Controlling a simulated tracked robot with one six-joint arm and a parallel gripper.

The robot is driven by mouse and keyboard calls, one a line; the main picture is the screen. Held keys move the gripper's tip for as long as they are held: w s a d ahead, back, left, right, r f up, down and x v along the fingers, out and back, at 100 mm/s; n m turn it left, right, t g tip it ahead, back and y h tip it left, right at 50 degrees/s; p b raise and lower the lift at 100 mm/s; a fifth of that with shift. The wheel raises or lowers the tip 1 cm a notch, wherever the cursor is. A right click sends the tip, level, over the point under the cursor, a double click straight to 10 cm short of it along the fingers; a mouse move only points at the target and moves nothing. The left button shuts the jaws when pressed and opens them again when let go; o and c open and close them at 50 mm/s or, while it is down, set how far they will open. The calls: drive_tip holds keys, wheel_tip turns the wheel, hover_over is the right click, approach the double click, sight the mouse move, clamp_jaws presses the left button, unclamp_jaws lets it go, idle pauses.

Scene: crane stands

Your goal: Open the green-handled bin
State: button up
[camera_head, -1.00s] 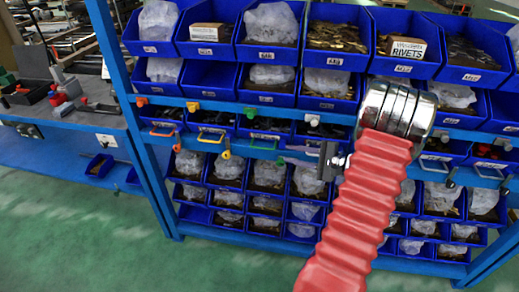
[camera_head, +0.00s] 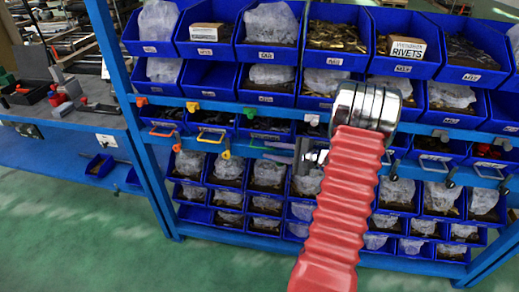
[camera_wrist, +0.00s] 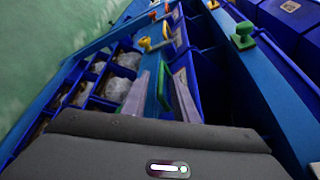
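The green-handled bin is a blue bin in the row under the upper blue rail, with a green handle (camera_head: 260,138) on its front. A green latch (camera_head: 250,112) sits on the rail above it. Whether a finger touches the handle is unclear.
Orange (camera_head: 161,129) and yellow (camera_head: 210,132) handles are on the bins to the left. Bins with bags and parts fill the rack above and below. The green floor (camera_head: 90,240) is clear.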

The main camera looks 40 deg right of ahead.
sight(260, 148)
drive_tip(key=shift+x, duration=2.65)
drive_tip(key=c, duration=0.6)
drive_tip(key=shift+f, duration=0.1)
clamp_jaws()
